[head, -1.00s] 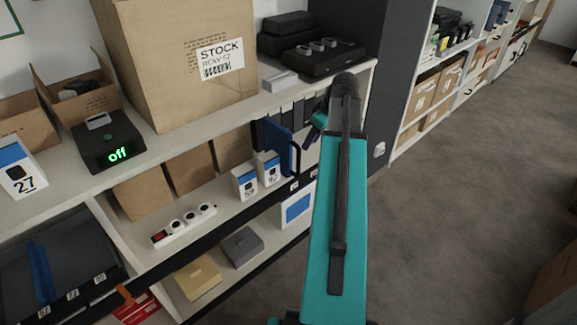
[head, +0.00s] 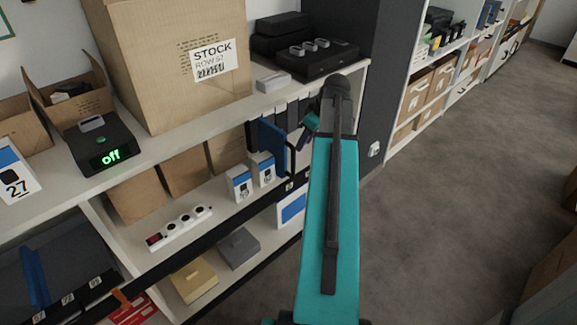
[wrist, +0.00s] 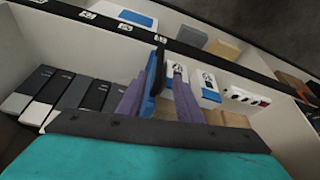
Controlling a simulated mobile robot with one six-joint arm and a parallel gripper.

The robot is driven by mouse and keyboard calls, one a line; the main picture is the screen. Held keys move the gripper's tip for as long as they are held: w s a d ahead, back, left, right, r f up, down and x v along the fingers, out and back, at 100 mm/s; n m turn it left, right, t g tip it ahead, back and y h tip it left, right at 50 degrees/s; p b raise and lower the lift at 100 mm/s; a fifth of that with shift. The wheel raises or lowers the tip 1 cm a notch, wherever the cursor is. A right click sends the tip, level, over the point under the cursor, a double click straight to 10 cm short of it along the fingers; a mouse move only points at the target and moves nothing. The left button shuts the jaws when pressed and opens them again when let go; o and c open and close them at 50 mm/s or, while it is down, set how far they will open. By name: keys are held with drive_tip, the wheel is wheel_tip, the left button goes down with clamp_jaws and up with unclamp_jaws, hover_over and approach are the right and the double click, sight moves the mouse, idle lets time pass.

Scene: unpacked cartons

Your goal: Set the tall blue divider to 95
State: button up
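The tall blue divider (head: 271,143) stands upright on the middle shelf, with a dark looped handle (head: 292,160) at its front edge. In the wrist view the blue divider (wrist: 150,82) shows nearly edge-on. My gripper (head: 305,134) is just right of the divider in the head view, partly hidden by my arm. In the wrist view the purple fingers of my gripper (wrist: 158,98) are apart, with the divider's blue and dark edge between them. A gap shows beside the right finger.
Two blue-white boxes (head: 252,176) stand close left of the divider. Dark binders (wrist: 65,95) stand on its other side. A power strip (head: 180,228) lies further left. A shorter blue divider (head: 36,276) stands at lower left. Open floor (head: 450,220) lies right.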

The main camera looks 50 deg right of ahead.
sight(293, 161)
drive_tip(key=b+x, duration=0.1)
drive_tip(key=x, duration=1.2)
drive_tip(key=shift+s, duration=0.1)
